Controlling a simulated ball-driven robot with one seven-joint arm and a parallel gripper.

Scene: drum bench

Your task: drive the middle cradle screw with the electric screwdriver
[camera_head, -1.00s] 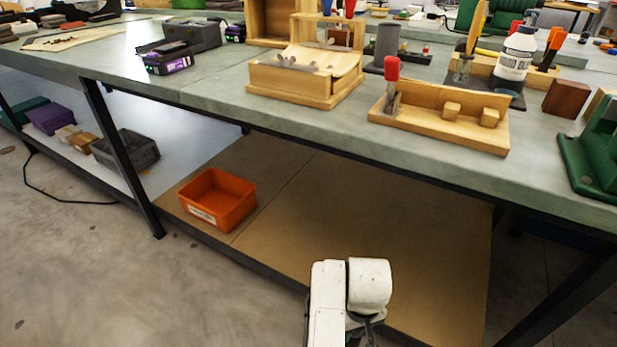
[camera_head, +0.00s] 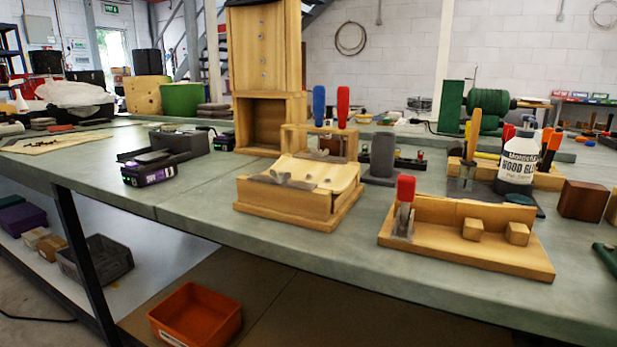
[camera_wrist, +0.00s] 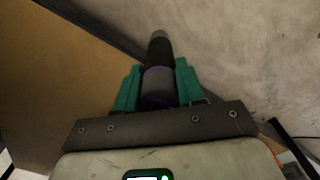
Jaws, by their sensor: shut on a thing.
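My gripper (camera_wrist: 158,92) shows in the wrist view with two green fingers closed around a dark cylindrical tool with a purple band, which looks like the electric screwdriver (camera_wrist: 159,55). Its grey far end points away from the wrist. In the head view the wooden cradle (camera_head: 285,208) sits on the bench, with a curved pale top and several grey metal pieces along its near edge. The middle screw cannot be made out there. My gripper is out of the head view; the wrist view shows it away from the cradle, with floor and a brown panel behind.
The bench (camera_head: 190,205) has a clear front strip. A wooden jig with a red-handled clamp (camera_head: 405,190) stands right of the cradle, a glue bottle (camera_head: 517,160) behind it. Dark purple-marked tools (camera_head: 150,175) lie left. An orange bin (camera_head: 197,315) is on the lower shelf.

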